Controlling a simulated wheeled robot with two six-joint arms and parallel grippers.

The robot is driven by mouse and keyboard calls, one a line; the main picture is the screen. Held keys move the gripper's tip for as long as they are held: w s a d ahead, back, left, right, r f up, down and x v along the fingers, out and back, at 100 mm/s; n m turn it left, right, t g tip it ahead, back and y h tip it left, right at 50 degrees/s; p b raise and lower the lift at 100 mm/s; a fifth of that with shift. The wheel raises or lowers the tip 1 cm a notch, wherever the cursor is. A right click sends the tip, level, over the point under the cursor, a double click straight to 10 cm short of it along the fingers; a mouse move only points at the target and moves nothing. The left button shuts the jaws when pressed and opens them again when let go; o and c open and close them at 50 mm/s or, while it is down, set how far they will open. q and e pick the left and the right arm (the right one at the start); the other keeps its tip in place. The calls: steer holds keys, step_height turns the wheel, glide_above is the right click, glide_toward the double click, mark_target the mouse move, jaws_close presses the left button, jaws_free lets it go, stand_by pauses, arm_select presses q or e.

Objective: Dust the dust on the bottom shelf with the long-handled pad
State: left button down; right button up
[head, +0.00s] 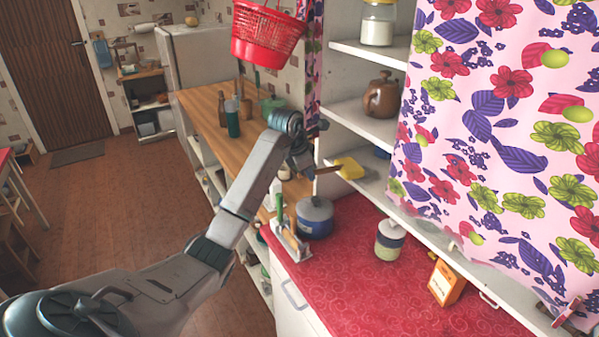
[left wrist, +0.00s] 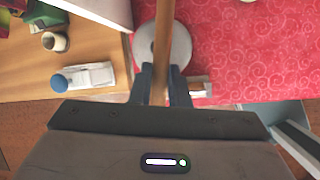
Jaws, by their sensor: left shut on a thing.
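The long-handled pad has a yellow head (head: 351,168) and a brown wooden handle (left wrist: 165,35). My left gripper (head: 307,166) is shut on the handle, and its two fingers (left wrist: 164,76) flank the handle in the left wrist view. The handle points right, and the yellow head is at the left end of the white bottom shelf (head: 378,199). I cannot tell whether the pad touches the shelf. The pad head is outside the left wrist view. No dust can be made out; a flowered curtain (head: 490,130) hides much of the shelves. My right gripper is not in view.
A brown teapot (head: 382,98) stands on the shelf above. A red basket (head: 266,40) hangs at the upper left.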

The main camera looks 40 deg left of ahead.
mark_target(322, 170)
arm_select(q)
steer(key=shift+w+d+f, duration=0.15)
steer(key=shift+w+d, duration=0.1)
steer(key=shift+w, duration=0.4)
steer(key=shift+w+d+f, duration=0.1)
steer(key=shift+w+d, duration=0.15)
steer(key=shift+w, duration=0.35)
steer(key=shift+w+d+f+b, duration=0.1)
steer(key=shift+w+d+b, duration=0.15)
steer(key=shift+w, duration=0.25)
steer(key=shift+w+d+f+b, duration=0.1)
steer(key=shift+w+d+b, duration=0.1)
steer(key=shift+w, duration=0.3)
steer(key=shift+f, duration=0.3)
